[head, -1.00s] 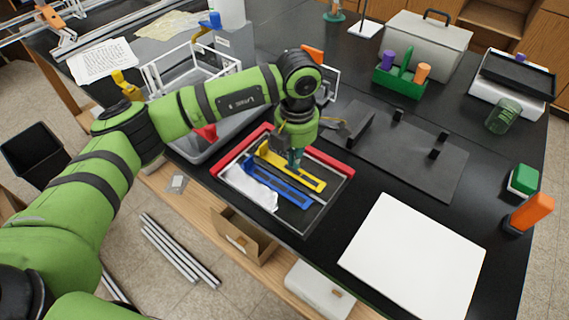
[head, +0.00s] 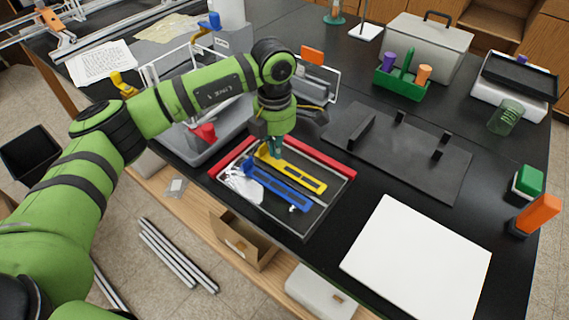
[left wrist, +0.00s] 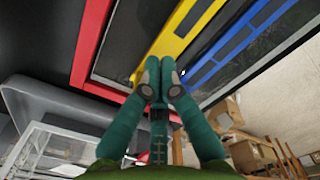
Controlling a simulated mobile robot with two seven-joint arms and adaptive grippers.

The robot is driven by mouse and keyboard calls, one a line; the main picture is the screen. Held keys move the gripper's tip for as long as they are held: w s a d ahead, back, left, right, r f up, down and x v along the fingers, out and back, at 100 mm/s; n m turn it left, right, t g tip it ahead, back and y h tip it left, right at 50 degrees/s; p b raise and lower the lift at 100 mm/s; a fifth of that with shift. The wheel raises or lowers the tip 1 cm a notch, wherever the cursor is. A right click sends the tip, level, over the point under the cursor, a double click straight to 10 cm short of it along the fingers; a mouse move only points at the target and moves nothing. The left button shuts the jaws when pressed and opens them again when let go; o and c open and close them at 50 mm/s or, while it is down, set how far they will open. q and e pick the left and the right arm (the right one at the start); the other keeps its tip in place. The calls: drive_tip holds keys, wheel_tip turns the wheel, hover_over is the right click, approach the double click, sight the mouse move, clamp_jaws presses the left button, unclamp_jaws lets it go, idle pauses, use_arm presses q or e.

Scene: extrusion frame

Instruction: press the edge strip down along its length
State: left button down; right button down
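The picture does not make certain which piece is the edge strip; a red strip (head: 328,165) runs along the back edges of a dark framed panel (head: 318,212). It also shows in the left wrist view (left wrist: 91,40). A yellow slotted bar (head: 305,178) and a blue slotted bar (head: 285,191) lie on the panel. My left gripper (head: 275,150) points down at the yellow bar's far left end, near the red corner. In the left wrist view its fingertips (left wrist: 160,82) are together, with nothing seen between them. Contact is unclear. My right gripper is out of view.
A crumpled whitish piece (head: 243,185) lies on the panel's left part. A grey bin (head: 205,150) stands left of the panel. A dark plate with upright posts (head: 425,165) lies to the right, and a white board (head: 415,260) lies at front right.

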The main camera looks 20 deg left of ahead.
use_arm(q)
drive_tip(key=shift+f+b, duration=0.8)
drive_tip(key=shift+f, duration=0.15)
drive_tip(key=shift+s+f, duration=0.15)
idle(1.4)
drive_tip(key=shift+r, duration=1)
